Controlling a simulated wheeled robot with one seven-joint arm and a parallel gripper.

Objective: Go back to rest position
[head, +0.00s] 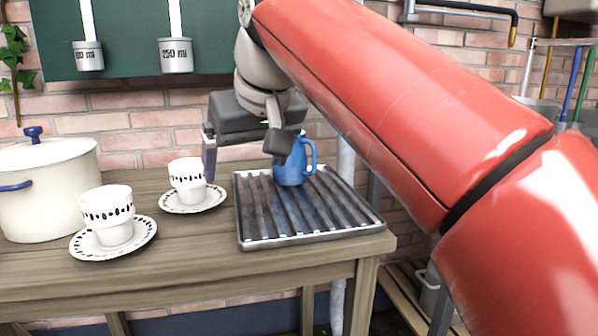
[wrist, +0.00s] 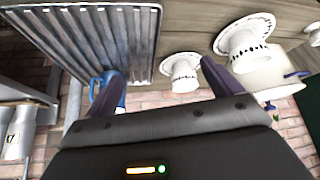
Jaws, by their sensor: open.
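My gripper (head: 243,160) is open and hangs above the wooden table, over the left part of the metal drip tray (head: 262,241). Its fingers are spread wide with nothing between them. A blue mug (head: 294,172) stands upright on the tray's back part, just behind and right of the right finger. In the wrist view my open gripper (wrist: 160,82) shows both fingertips, and the blue mug (wrist: 119,104) is partly hidden behind the left one. I cannot tell from these views whether a finger touches the mug.
Two patterned white cups, a front one (head: 108,211) and a back one (head: 187,176), stand on saucers left of the tray. A white pot (head: 45,195) with a blue-knobbed lid is at far left. A brick wall (head: 125,120) and a green board with hanging measuring cups (head: 176,55) are behind.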

